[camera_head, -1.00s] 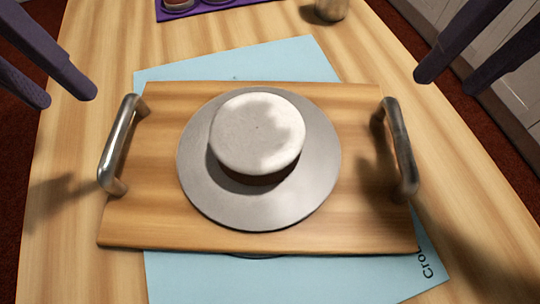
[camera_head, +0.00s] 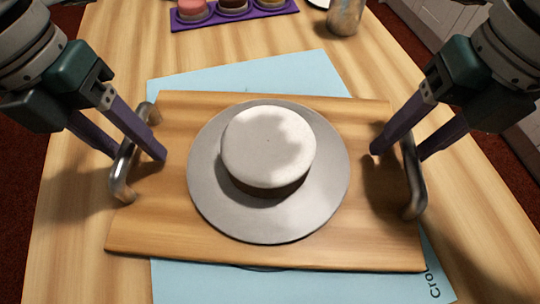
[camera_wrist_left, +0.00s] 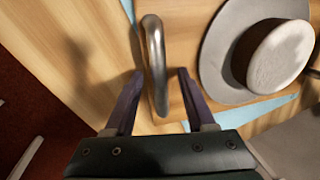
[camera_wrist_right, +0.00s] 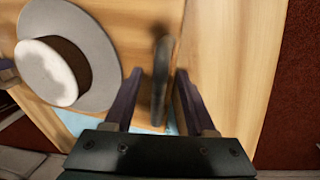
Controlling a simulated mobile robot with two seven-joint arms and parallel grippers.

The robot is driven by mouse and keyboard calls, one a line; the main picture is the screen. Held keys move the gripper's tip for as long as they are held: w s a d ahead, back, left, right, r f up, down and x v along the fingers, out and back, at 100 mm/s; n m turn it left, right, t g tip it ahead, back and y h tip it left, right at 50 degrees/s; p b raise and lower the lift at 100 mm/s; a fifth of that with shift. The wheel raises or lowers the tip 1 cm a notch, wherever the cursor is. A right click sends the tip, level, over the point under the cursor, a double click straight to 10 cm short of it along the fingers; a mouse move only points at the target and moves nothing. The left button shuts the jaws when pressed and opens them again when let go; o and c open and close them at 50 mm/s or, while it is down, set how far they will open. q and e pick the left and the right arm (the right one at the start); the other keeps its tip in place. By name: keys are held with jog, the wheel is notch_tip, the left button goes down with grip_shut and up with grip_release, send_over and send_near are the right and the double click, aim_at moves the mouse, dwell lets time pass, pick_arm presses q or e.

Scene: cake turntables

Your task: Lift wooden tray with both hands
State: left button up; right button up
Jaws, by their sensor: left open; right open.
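The wooden tray (camera_head: 150,232) lies over a light blue mat on the table. A grey round plate (camera_head: 225,220) with a white-topped cake (camera_head: 268,145) stands on it. My left gripper (camera_head: 138,158) is open, with its fingers on either side of the left metal handle (camera_head: 122,180); the left wrist view shows this handle (camera_wrist_left: 154,50) between the fingers. My right gripper (camera_head: 398,154) is open, with its fingers on either side of the right handle (camera_head: 413,185); this handle (camera_wrist_right: 160,80) is between the fingers in the right wrist view. Neither gripper is closed on a handle.
The light blue mat (camera_head: 270,72) shows beyond the tray's edges. A purple tray (camera_head: 236,16) with small cakes and a metal cup (camera_head: 345,16) stand at the back. The wooden table (camera_head: 70,200) is clear on both sides of the tray.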

pick_arm(q)
jog(key=shift+f, duration=0.2)
pick_arm(e)
jog(key=shift+f, duration=0.2)
pick_arm(q)
grip_shut()
pick_arm(e)
grip_shut()
jog(key=shift+r, duration=0.1)
dwell(0.9)
